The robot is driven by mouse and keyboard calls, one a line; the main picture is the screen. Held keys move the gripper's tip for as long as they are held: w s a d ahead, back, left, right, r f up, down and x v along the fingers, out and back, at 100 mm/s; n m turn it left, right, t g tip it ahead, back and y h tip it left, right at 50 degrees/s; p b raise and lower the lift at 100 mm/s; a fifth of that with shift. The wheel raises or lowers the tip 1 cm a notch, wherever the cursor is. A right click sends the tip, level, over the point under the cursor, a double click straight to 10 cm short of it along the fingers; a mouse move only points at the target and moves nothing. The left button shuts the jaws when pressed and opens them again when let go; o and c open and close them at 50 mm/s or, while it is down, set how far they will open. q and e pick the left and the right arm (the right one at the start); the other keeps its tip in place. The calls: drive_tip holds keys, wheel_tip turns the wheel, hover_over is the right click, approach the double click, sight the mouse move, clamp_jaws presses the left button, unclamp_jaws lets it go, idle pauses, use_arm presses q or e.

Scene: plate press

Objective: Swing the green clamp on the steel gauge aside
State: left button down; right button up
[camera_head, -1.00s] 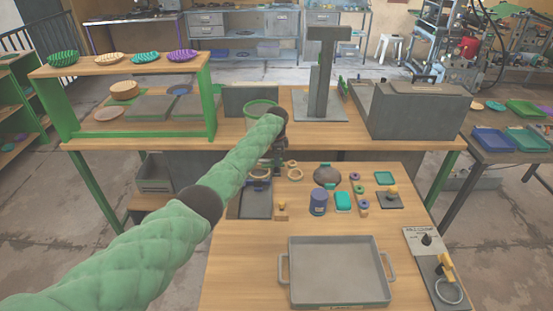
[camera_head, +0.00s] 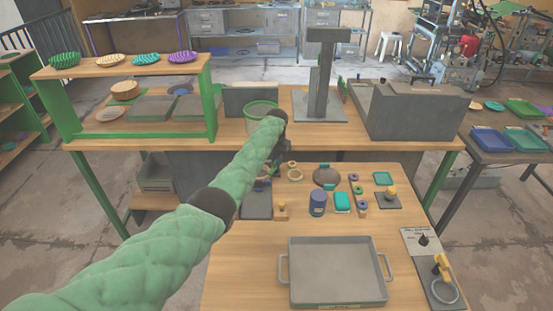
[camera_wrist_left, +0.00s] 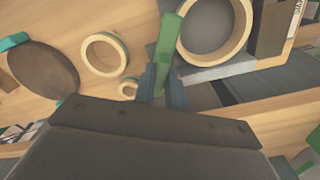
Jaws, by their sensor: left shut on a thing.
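In the left wrist view my left gripper (camera_wrist_left: 162,78) is shut on the green clamp (camera_wrist_left: 169,38), a narrow green bar running up between the fingers. The clamp lies beside a round pale-rimmed ring with a dark centre (camera_wrist_left: 214,28) on a grey plate (camera_wrist_left: 222,70), which looks like the steel gauge. In the head view the grey plate (camera_head: 256,206) stands at the work table's back left. My left arm covers the gripper and most of the clamp there. My right gripper is in neither view.
A grey two-handled tray (camera_head: 337,272) sits at the table's front. A blue cup (camera_head: 318,203), a teal block (camera_head: 342,202), a dark round piece (camera_head: 326,177) and small rings stand right of the plate. A clamp board (camera_head: 431,268) is at the right edge.

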use_arm(q)
drive_tip(key=shift+r+n, duration=0.2)
drive_tip(key=shift+n, duration=0.8)
drive_tip(key=shift+n+p, duration=0.35)
drive_tip(key=shift+n, duration=0.75)
drive_tip(key=shift+w+n, duration=0.1)
drive_tip(key=shift+n, duration=0.7)
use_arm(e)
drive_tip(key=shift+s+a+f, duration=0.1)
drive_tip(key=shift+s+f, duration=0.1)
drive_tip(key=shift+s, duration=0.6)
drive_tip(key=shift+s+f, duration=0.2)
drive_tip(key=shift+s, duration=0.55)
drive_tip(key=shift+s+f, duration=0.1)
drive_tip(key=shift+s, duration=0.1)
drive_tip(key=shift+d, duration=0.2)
